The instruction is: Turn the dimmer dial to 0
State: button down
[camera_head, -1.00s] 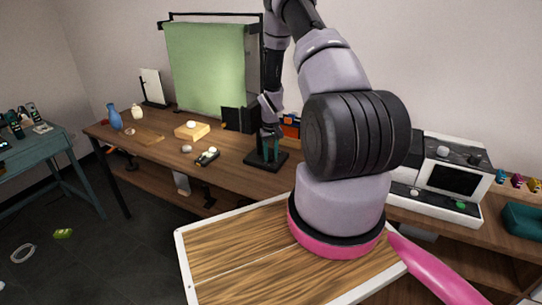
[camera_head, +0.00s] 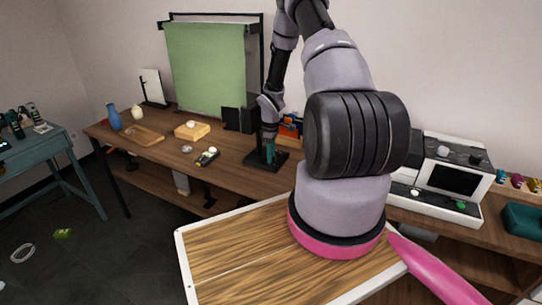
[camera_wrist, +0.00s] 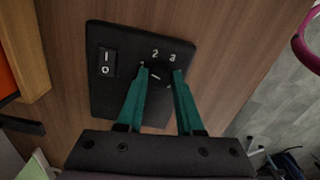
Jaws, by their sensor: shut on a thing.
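The dimmer dial (camera_wrist: 158,78) is a round black knob with a white mark, on a black panel (camera_wrist: 105,100) in the wrist view. White numbers 2 and 3 show above it; a further label is partly covered by the left finger. The exact number its mark points to is hard to tell. My gripper (camera_wrist: 158,76) has its two teal fingers on either side of the dial, shut on it. In the head view my gripper (camera_head: 269,145) reaches down to the black panel (camera_head: 258,161) on the wooden workbench.
A rocker switch (camera_wrist: 108,62) marked I and 0 sits left of the dial. In the head view, a small black device (camera_head: 207,157), a wooden block (camera_head: 192,131) and a green backdrop (camera_head: 208,70) are nearby. A white machine (camera_head: 440,175) stands at right.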

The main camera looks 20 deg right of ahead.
jog(key=n, duration=0.6)
jog(key=shift+n, duration=0.3)
jog(key=n, duration=0.6)
dwell(0.4)
jog(key=c, duration=0.5)
grip_release()
jog(key=shift+c, duration=0.2)
notch_tip(320, 180, up, 11)
